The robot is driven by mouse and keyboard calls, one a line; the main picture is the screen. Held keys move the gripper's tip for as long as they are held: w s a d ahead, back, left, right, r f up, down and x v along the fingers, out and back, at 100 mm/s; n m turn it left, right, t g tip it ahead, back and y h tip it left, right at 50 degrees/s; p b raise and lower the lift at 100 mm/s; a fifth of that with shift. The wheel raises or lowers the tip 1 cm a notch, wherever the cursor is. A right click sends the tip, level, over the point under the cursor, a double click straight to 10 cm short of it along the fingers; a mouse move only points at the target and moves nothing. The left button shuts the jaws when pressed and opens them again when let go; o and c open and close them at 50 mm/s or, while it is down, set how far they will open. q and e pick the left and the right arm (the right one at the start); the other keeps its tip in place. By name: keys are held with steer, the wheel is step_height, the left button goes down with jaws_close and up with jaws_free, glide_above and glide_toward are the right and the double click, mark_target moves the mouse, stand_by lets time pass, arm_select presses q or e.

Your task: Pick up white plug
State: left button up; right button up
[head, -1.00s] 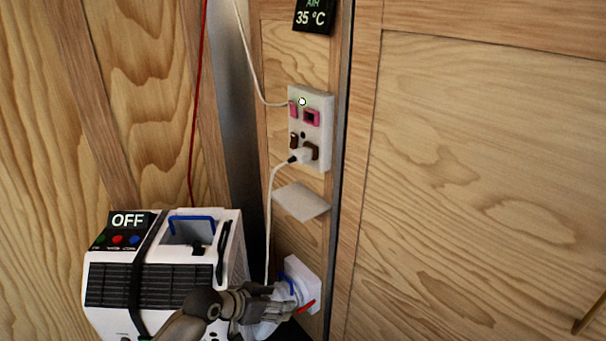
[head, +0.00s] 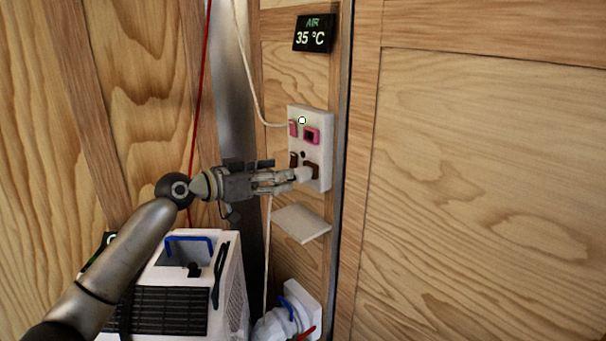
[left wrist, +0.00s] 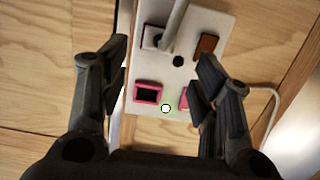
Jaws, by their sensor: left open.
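The white plug (head: 303,174) sits in the lower socket of the white wall panel (head: 325,170), partly hidden behind my left gripper (head: 290,181). My left gripper is open, with its fingertips close to the plug. I cannot tell whether they touch it. In the left wrist view, the open left gripper (left wrist: 160,85) has a finger on each side of the panel (left wrist: 205,28). There a white plug or its cord (left wrist: 172,25) reaches a dark socket at the top, beyond the fingertips. My right gripper is not in view.
A small white shelf (head: 300,222) juts out below the panel. A white air unit (head: 225,290) with a blue handle stands at the lower left. A white round fitting (head: 275,326) with blue and red levers is below. A temperature display (head: 315,33) hangs above.

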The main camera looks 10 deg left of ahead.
mark_target(297, 172)
arm_select(q)
steer(key=shift+x, duration=3.2)
steer(key=shift+s+d, duration=0.1)
steer(key=shift+s, duration=0.05)
steer(key=c, duration=1.2)
